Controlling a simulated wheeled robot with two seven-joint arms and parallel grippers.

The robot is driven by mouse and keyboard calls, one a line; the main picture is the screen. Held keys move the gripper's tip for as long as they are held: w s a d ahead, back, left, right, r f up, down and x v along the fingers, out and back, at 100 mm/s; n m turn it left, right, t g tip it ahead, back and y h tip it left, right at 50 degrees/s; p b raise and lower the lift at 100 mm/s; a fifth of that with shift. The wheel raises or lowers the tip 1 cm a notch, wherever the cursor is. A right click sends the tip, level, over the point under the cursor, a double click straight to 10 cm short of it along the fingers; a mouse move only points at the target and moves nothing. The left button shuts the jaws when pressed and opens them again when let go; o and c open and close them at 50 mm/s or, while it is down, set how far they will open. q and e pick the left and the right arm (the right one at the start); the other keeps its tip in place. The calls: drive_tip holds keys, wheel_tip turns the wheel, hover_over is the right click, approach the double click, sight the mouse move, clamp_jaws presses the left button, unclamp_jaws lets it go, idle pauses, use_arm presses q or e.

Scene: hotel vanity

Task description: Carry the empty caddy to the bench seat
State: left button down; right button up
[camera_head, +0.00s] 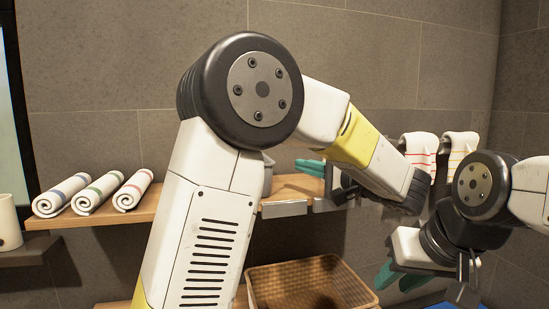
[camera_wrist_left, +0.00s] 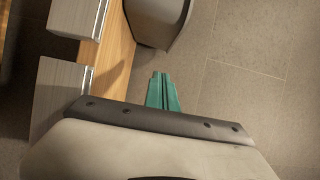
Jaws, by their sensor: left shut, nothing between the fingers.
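A grey container (camera_head: 268,174) stands on the wooden shelf, mostly hidden behind my left arm in the head view. It also shows in the left wrist view (camera_wrist_left: 157,18), cut off by the top edge; I cannot tell whether it is the caddy or what it holds. My left gripper (camera_head: 310,167) is shut and empty, its teal fingertips (camera_wrist_left: 161,78) pointing toward the container but apart from it. My right gripper (camera_head: 399,279) is at the lower right, its teal fingers apart with nothing seen between them. I cannot make out the bench seat.
Several rolled towels (camera_head: 97,193) lie on the left part of the wooden shelf (camera_head: 150,205). A wicker basket (camera_head: 312,283) sits below the shelf. Striped towels (camera_head: 420,150) hang at the right. A white cup (camera_head: 8,222) stands at the far left.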

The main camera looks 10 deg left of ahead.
use_arm(q)
drive_tip(key=x, duration=1.5)
drive_tip(key=shift+s, duration=0.1)
